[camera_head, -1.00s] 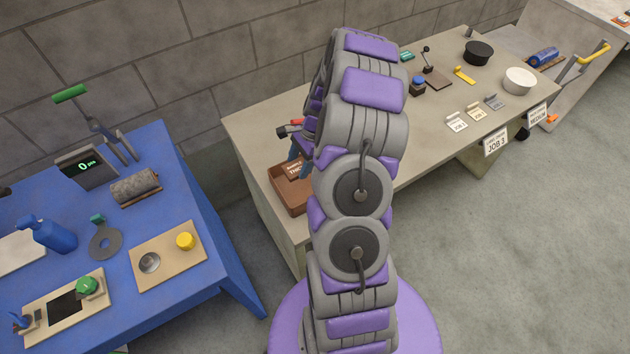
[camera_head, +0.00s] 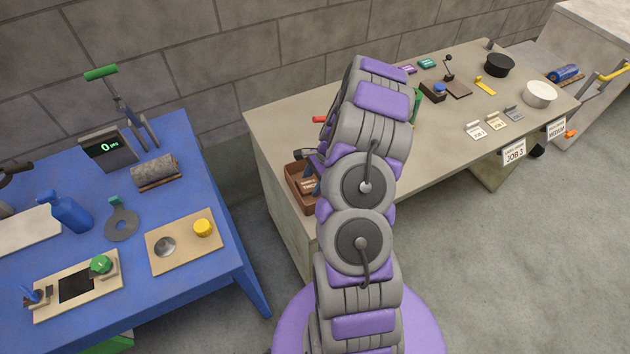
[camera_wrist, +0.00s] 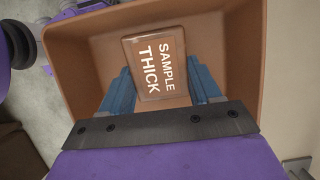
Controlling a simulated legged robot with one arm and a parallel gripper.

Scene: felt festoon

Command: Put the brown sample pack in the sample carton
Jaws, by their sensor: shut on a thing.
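The brown sample pack, lettered "SAMPLE THICK" (camera_wrist: 152,62), is between the blue fingers of my gripper (camera_wrist: 163,88) in the wrist view. My gripper is shut on it. The pack is inside the outline of the open brown sample carton (camera_wrist: 82,68), whose walls surround it. I cannot tell whether the pack touches the carton floor. In the head view the carton (camera_head: 298,200) stands at the near left corner of the grey table, with my gripper (camera_head: 313,182) over it, partly hidden by my arm.
The grey table (camera_head: 430,130) also holds a black round container (camera_head: 499,65), a white one (camera_head: 540,93), small cards and a yellow tool. The blue table (camera_head: 195,280) at left carries a scale, a felt roll and a blue bottle. A red-ended item (camera_head: 319,119) lies behind my arm.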

